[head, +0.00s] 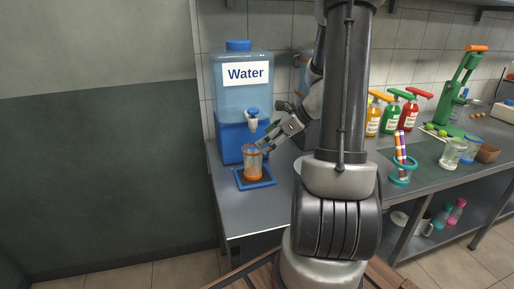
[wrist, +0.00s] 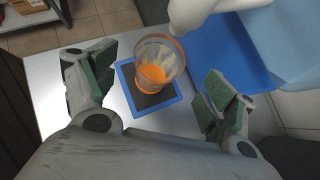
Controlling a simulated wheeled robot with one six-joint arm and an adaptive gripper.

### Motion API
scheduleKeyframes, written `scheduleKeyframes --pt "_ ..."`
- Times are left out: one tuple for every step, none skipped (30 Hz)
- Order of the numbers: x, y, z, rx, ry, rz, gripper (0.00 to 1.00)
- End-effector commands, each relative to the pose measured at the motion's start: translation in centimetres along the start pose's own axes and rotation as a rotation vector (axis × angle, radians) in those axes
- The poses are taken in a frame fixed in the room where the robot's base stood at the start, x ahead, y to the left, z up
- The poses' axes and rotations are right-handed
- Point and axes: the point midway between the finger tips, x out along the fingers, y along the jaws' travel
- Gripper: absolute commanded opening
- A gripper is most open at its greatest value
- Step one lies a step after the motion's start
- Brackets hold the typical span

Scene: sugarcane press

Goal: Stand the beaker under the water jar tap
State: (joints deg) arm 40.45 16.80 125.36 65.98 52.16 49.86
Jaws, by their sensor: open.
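The beaker (head: 252,163) is a clear cup with orange at its rim and base. It stands upright on a dark mat with a blue frame (head: 242,184), below the tap (head: 252,122) of the water jar (head: 243,85). In the wrist view the beaker (wrist: 157,62) shows orange inside and stands on the blue-framed mat (wrist: 134,103), close to the white tap (wrist: 192,14). My gripper (head: 266,147) is beside the beaker in the head view. In the wrist view its fingers (wrist: 155,92) are spread wide, with the beaker beyond and between them, apart from both pads.
Red, green and orange pump bottles (head: 390,115) stand at the back of the counter, with a green press (head: 455,95) farther right. Glasses (head: 453,152) and a teal ring stand (head: 402,172) are on the right. The counter left of the mat is narrow.

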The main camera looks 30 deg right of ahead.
Motion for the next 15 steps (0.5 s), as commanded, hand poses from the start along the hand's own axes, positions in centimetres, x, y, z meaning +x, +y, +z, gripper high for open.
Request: scheduleKeyframes --pt "-1.2 -0.1 0.0 0.0 -0.001 -0.004 0.85" --pt "-1.8 -0.1 0.0 0.0 -0.001 -0.005 0.85" --pt "-2.5 -0.1 0.0 -0.001 -0.001 -0.004 0.85" --pt "-3.0 0.0 0.0 0.0 0.0 -0.003 0.85" --pt "-3.5 -0.1 0.0 0.001 -0.001 -0.004 0.85" --pt "-4.0 -0.1 0.0 0.0 -0.001 -0.003 0.85" --pt "-4.3 -0.1 0.0 -0.001 -0.001 -0.002 0.85" --pt "-4.6 0.0 0.0 -0.001 -0.001 -0.001 0.85" --pt "-4.8 0.1 0.1 -0.006 0.001 0.0 0.85" --pt "-5.0 0.2 0.2 -0.02 0.004 0.004 0.85" --pt "-5.2 0.6 0.5 -0.045 0.011 0.011 0.85" --pt "-5.4 1.4 0.9 -0.097 0.024 0.025 0.85" --pt "-5.6 2.2 1.4 -0.156 0.039 0.04 0.85" --pt "-5.8 3.2 2.0 -0.231 0.057 0.059 0.85" --pt "-6.1 4.9 2.7 -0.352 0.085 0.091 0.85"
